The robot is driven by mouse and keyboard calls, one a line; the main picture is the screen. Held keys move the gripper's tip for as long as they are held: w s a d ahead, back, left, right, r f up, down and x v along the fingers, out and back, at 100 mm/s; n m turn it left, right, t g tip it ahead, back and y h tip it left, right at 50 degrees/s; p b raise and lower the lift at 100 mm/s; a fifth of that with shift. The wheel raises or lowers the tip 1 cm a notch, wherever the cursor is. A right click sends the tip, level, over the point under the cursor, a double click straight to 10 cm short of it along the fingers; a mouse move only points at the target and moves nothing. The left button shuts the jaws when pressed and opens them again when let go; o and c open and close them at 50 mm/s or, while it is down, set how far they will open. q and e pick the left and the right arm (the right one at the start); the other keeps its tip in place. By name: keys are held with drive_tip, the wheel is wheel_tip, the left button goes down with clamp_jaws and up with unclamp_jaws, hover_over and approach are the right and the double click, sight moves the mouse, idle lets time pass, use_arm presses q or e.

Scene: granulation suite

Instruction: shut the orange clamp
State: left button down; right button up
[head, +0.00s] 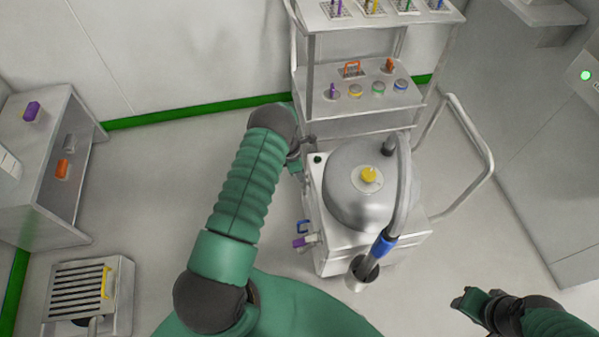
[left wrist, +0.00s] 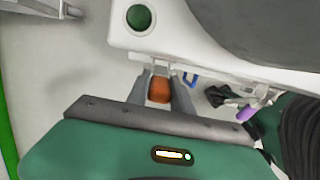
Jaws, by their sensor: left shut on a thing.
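The orange clamp (left wrist: 159,89) shows in the left wrist view as a small orange block at the edge of the white cart. My left gripper (left wrist: 160,91) has a grey finger on each side of it and is shut on it. In the head view my left gripper (head: 296,160) is at the cart's left back corner, partly covered by my wrist, and the orange clamp is hidden there. My right gripper (head: 474,301) is at the lower right over the floor, away from the cart; its jaw opening is unclear.
The white cart (head: 335,262) carries a rounded grey vessel (head: 345,190) with a hose. Blue (head: 303,227) and purple (head: 299,242) parts stick out from its left side. A shelf rack (head: 350,125) stands behind.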

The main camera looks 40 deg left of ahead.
use_arm(q)
drive_tip(key=shift+w+d, duration=0.1)
drive_tip(key=shift+w, duration=0.1)
drive_tip(key=c, duration=1.4)
unclamp_jaws()
drive_tip(key=shift+o, duration=1.4)
drive_tip(key=shift+f, duration=0.2)
drive_tip(key=shift+s+r, duration=0.1)
drive_tip(key=shift+r, duration=0.1)
drive_tip(key=p+v, duration=0.4)
drive_tip(key=v, duration=1.2)
drive_tip(key=shift+r, duration=0.25)
